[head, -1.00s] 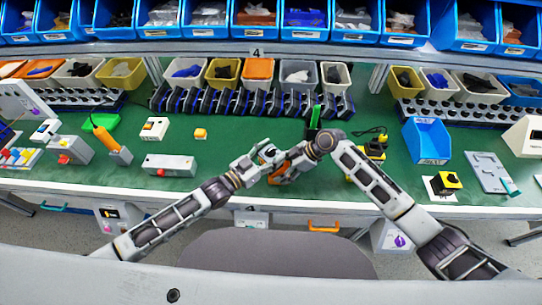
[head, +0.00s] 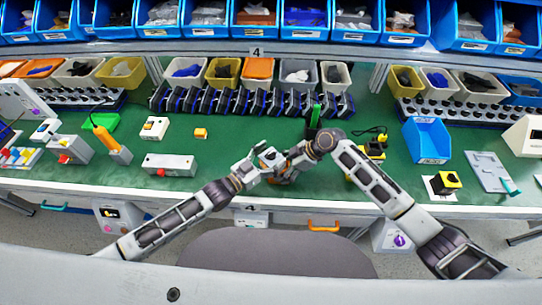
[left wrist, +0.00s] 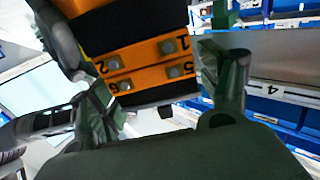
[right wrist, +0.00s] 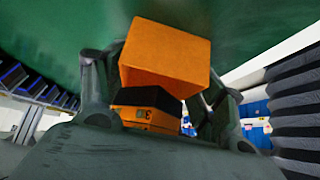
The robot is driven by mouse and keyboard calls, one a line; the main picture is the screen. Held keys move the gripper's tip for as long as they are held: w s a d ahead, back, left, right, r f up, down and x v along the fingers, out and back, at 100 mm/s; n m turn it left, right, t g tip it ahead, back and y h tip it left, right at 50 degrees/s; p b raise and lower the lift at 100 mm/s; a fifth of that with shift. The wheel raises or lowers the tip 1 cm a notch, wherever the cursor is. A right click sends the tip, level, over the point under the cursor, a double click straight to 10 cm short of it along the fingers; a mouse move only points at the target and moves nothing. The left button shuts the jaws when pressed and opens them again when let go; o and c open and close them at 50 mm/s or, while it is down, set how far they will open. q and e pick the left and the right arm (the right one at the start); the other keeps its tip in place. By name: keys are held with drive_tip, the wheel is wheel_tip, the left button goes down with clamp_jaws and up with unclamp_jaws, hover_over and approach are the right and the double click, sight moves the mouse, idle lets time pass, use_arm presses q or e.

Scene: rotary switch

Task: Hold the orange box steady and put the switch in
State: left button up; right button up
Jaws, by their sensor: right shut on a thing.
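An orange box (right wrist: 165,62) lies between the fingers of my right gripper (right wrist: 158,95), which is shut on it. Below it in the right wrist view is a black and orange part with a numbered terminal (right wrist: 145,112). I cannot tell whether the two are joined. In the left wrist view a numbered orange terminal face (left wrist: 145,68) between black bands lies between the widely spread fingers of my left gripper (left wrist: 170,90), which looks open. In the head view my left gripper (head: 268,160) is close beside my right gripper (head: 290,170), above the table's front edge. The grippers hide much of the box there.
A grey box with buttons (head: 170,165) and a small orange block (head: 200,133) stand to the left on the green table (head: 235,120). A blue bin (head: 427,140) and a yellow-and-black switch unit (head: 446,182) are to the right. Racks line the back.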

sight(263, 161)
idle(0.4)
use_arm(q)
drive_tip(key=shift+v, duration=0.85)
drive_tip(key=s+a, duration=0.2)
drive_tip(key=a, duration=0.1)
drive_tip(key=shift+s+a+f, duration=0.1)
drive_tip(key=shift+f, duration=0.25)
drive_tip(key=v, duration=0.6)
drive_tip(key=shift+s+a, duration=0.2)
drive_tip(key=shift+r, duration=0.1)
drive_tip(key=shift+o, duration=0.5)
drive_tip(key=shift+w, duration=0.1)
